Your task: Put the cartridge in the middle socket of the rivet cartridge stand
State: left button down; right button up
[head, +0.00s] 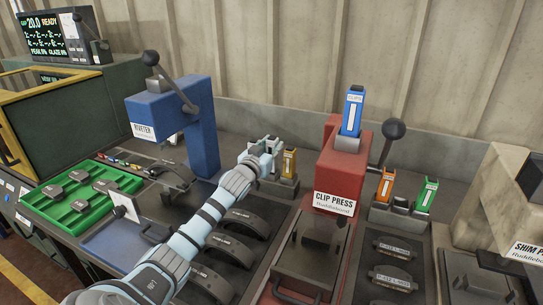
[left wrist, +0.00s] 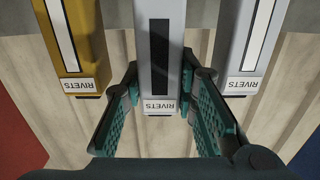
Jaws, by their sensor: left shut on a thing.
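The rivet cartridge stand (head: 285,186) is behind my left forearm, left of the red clip press. My left gripper (head: 270,147) is over it, shut on a silver rivet cartridge with a dark strip (left wrist: 160,60). In the left wrist view the fingers (left wrist: 160,78) grip both its sides. The held cartridge is between a gold cartridge (left wrist: 75,45) and another silver cartridge with a white strip (left wrist: 246,40), apart from both. The gold cartridge also shows in the head view (head: 289,162), upright in the stand. The held cartridge's lower end and the middle socket are hidden. My right gripper is out of view.
The blue riveter (head: 205,125) stands left of my gripper, the red clip press (head: 340,165) right. Another stand (head: 400,215) holds orange and green cartridges. A green tray (head: 75,215) and brake shoes (head: 240,245) lie on the bench. The back wall is close behind.

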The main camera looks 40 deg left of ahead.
pick_arm(q)
jog(key=shift+s+f, duration=0.25)
jog(key=shift+f, duration=0.7)
jog(key=shift+s+d+r, duration=0.1)
jog(key=shift+s, duration=0.05)
jog(key=c, duration=1.7)
grip_release()
jog(key=shift+o, duration=0.6)
jog(key=shift+w+a+f, duration=0.25)
jog(key=shift+w+f, duration=0.15)
jog(key=shift+w, duration=0.1)
jog(key=shift+s+d+r, duration=0.15)
jog(key=shift+s+r, duration=0.05)
jog(key=shift+s, duration=0.1)
jog(key=v, duration=1.1)
jog(key=shift+s+d+r, duration=0.15)
jog(key=shift+s+r, duration=0.05)
jog(key=shift+s, duration=0.1)
